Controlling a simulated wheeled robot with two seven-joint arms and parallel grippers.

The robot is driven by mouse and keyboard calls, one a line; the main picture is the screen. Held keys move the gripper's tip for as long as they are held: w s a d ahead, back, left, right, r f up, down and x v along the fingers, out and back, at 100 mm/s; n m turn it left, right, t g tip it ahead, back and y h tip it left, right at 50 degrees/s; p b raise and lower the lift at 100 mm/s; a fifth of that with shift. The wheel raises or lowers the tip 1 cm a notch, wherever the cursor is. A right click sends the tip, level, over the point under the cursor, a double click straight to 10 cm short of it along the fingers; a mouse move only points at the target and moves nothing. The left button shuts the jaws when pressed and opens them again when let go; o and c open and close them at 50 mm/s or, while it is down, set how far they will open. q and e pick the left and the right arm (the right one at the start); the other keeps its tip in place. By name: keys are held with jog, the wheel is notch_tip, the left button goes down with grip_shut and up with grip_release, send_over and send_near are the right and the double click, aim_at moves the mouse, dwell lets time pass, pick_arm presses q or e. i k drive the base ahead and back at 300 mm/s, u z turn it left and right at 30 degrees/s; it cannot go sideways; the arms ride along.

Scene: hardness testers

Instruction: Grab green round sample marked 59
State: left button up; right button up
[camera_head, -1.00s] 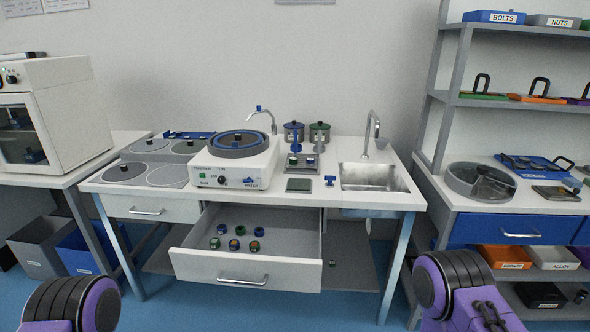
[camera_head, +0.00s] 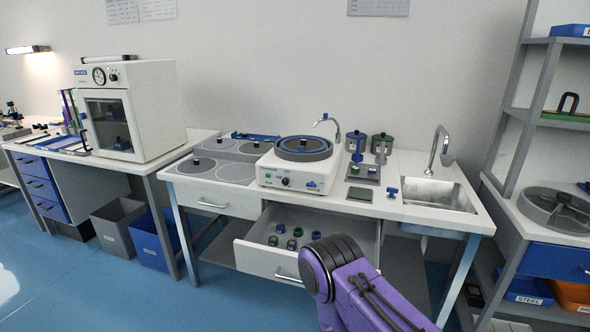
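Several small round samples, some green and some blue, lie in the open drawer (camera_head: 256,262) below the polishing machine. Neither gripper shows in this view.
A polishing machine (camera_head: 295,172) stands on the bench above the drawer, with a sink (camera_head: 437,193) to its right. A white oven-like cabinet (camera_head: 150,110) stands on the left table. Grey bin (camera_head: 113,228) and blue bin (camera_head: 150,248) sit on the floor. Blue floor at front left is clear.

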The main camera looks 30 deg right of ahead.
aim_at(355, 170)
jog(key=u, duration=0.05)
jog(key=i, duration=1.2)
jog(key=z, duration=1.8)
